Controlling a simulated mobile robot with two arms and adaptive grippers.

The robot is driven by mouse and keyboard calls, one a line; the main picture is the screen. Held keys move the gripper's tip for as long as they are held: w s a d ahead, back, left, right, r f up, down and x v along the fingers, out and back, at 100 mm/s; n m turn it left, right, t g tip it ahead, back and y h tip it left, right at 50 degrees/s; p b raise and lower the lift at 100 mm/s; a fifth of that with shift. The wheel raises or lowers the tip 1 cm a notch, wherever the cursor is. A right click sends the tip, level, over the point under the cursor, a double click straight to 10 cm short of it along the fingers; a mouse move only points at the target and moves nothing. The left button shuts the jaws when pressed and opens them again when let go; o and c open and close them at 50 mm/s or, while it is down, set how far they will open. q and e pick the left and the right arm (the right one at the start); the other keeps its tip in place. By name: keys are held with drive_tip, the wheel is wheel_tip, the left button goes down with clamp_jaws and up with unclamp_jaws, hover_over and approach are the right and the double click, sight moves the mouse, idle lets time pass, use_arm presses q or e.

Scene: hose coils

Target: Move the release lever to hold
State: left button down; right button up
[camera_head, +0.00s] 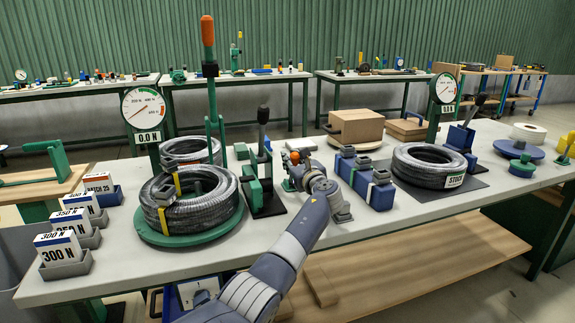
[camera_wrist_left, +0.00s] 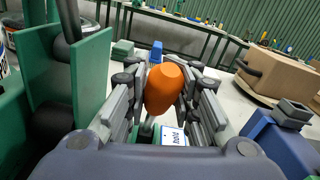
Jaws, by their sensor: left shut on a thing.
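The release lever's orange knob (camera_wrist_left: 163,88) sits between the two grey fingers of my left gripper (camera_wrist_left: 162,74) in the left wrist view. The fingers are closed on the knob from both sides. A white label reading "hold" (camera_wrist_left: 173,135) shows below the knob, close to my wrist. In the head view my left gripper (camera_head: 303,165) is at the middle of the bench, with the orange knob (camera_head: 295,157) at its tips. The lever's shaft and exact angle are mostly hidden by the gripper. My right gripper is in neither view.
Left of my gripper stand a black-handled green clamp (camera_head: 264,165) and a coiled hose (camera_head: 190,215) on a green turntable. Blue blocks (camera_head: 365,185) and the stock coil (camera_head: 430,165) are to the right. A cardboard box (camera_head: 356,127) stands behind.

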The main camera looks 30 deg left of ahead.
use_arm(q)
drive_tip(key=shift+w+a+r, duration=0.3)
drive_tip(key=shift+w+r, duration=0.05)
drive_tip(key=shift+r, duration=0.35)
drive_tip(key=shift+w+a, duration=0.4)
drive_tip(key=shift+w, duration=0.05)
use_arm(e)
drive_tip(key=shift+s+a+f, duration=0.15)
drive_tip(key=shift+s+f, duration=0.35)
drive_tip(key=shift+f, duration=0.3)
use_arm(q)
drive_tip(key=shift+d+f, duration=0.1)
drive_tip(key=shift+f, duration=0.05)
drive_tip(key=c, duration=1.5)
unclamp_jaws()
drive_tip(key=shift+o, duration=0.9)
drive_tip(key=shift+f, duration=0.15)
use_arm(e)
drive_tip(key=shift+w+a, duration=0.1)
use_arm(q)
drive_tip(key=v, duration=1.2)
